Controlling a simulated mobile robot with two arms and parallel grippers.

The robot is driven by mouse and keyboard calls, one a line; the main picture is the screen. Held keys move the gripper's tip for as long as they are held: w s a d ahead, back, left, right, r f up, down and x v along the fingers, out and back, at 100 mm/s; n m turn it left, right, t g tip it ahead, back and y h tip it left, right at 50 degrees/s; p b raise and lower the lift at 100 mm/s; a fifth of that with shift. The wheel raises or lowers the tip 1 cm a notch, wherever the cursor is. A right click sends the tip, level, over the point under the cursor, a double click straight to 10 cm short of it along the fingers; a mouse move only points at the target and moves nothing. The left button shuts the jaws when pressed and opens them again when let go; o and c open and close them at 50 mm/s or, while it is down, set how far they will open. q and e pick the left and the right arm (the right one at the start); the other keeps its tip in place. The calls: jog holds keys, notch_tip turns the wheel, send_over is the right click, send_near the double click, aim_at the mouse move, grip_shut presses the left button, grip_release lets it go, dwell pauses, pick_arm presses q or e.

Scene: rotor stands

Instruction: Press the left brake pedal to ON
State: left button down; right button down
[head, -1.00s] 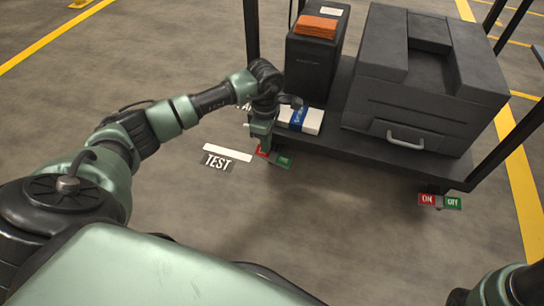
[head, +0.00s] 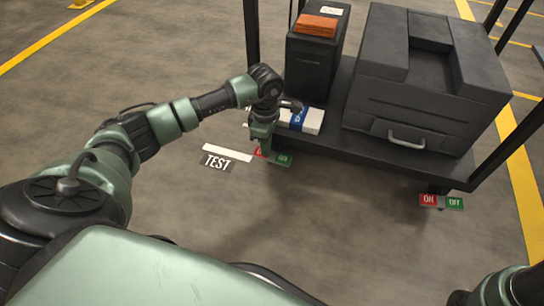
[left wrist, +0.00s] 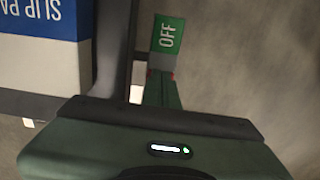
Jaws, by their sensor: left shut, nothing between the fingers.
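The left brake pedal, with a red ON half and a green OFF half (head: 282,159), sits low under the cart's front left corner. The OFF half also shows in the left wrist view (left wrist: 168,34). My left gripper (head: 262,148) points down over the red half and hides much of it. In the left wrist view its shut, empty fingers (left wrist: 162,90) overlap the pedal just below the OFF label, with a sliver of red beside them. I cannot tell whether they touch it. My right gripper is out of view.
The cart deck (head: 400,152) holds a large dark machine (head: 425,90), a dark bin (head: 312,65) and a white box with a blue band (head: 312,121). A right pedal (head: 441,202) sits at the other front corner. A TEST floor label (head: 216,162) lies left of the left pedal.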

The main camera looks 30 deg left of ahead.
pick_arm(q)
jog(key=shift+f, duration=0.15)
notch_tip(320, 180, up, 7)
jog(key=p, duration=0.6)
dwell(0.3)
dwell(0.4)
